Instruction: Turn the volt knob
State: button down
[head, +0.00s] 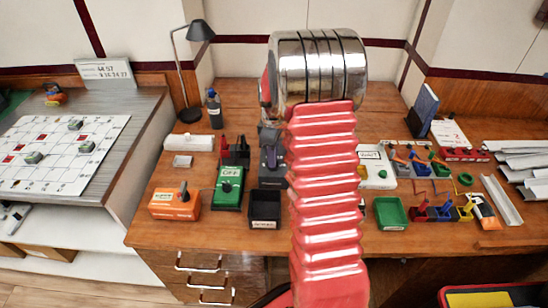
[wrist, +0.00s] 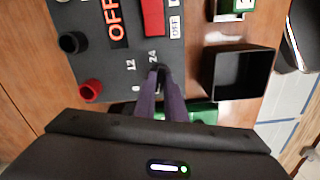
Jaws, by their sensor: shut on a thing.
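The volt knob (wrist: 162,70) is dark and stands on a dark grey panel (wrist: 105,58) beside a scale marked 0, 12 and 24. In the wrist view my gripper (wrist: 158,76) is shut on it, its two fingers close together. The fingers hide most of the knob, so its pointer is hard to read. The panel has an orange OFF display (wrist: 112,20), a red switch (wrist: 153,17) and red and black terminals. In the head view the terminals show behind the green box, left of my arm, which hides the panel's right side.
An open black bin (head: 264,209) stands at the near side of the panel. A green tray (head: 390,213) and several small coloured parts lie to the right.

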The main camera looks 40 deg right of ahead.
jog(key=c, duration=1.8)
grip_release()
jog(key=shift+s, duration=0.15)
jog(key=shift+c, duration=0.2)
jog(key=shift+r, duration=0.1)
notch_tip(320, 180, up, 14)
jog(key=shift+f, duration=0.25)
jog(key=shift+m, duration=0.3)
